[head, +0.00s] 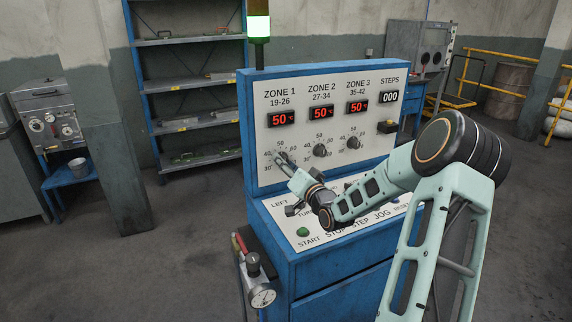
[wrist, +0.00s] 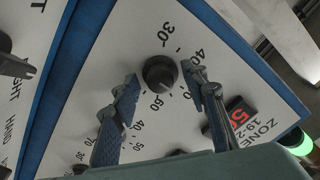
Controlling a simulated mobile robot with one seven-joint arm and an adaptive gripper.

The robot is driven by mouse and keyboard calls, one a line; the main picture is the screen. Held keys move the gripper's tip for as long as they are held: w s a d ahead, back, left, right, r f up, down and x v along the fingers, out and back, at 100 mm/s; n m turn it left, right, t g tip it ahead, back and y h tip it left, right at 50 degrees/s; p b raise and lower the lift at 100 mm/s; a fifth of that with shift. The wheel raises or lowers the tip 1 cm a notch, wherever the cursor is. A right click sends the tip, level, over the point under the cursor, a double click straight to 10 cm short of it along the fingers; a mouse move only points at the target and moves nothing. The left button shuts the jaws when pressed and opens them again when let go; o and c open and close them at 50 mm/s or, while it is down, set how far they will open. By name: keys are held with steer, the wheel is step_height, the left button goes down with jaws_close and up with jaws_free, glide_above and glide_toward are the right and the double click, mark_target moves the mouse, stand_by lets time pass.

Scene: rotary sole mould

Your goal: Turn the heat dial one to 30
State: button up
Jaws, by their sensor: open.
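The zone 1 heat dial (wrist: 160,73) is a round black knob on the white sloping panel. In the wrist view its scale shows 30, 40 and 60 around it; its pointer cannot be made out. The zone 1 display (head: 283,119) reads 50 °C in red. My gripper (wrist: 160,77) is open, with one finger on each side of the dial and gaps visible between fingers and knob. In the head view my gripper (head: 290,165) is in front of the zone 1 dial and mostly hides it.
The zone 2 dial (head: 320,150) and zone 3 dial (head: 353,143) sit to the right, both under displays reading 50 °C. The steps counter (head: 390,97) reads 000. Below is a lower panel with a green start button (head: 302,232). A pressure gauge (head: 262,295) hangs at the cabinet's left side.

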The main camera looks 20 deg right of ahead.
jaws_close()
steer(key=shift+f+n+b, duration=0.1)
steer(key=shift+n+b, duration=0.2)
steer(key=shift+b, duration=0.1)
steer(key=shift+d+n+b, duration=0.1)
steer(key=shift+n+b, duration=11.5)
steer(key=shift+b, duration=1.8)
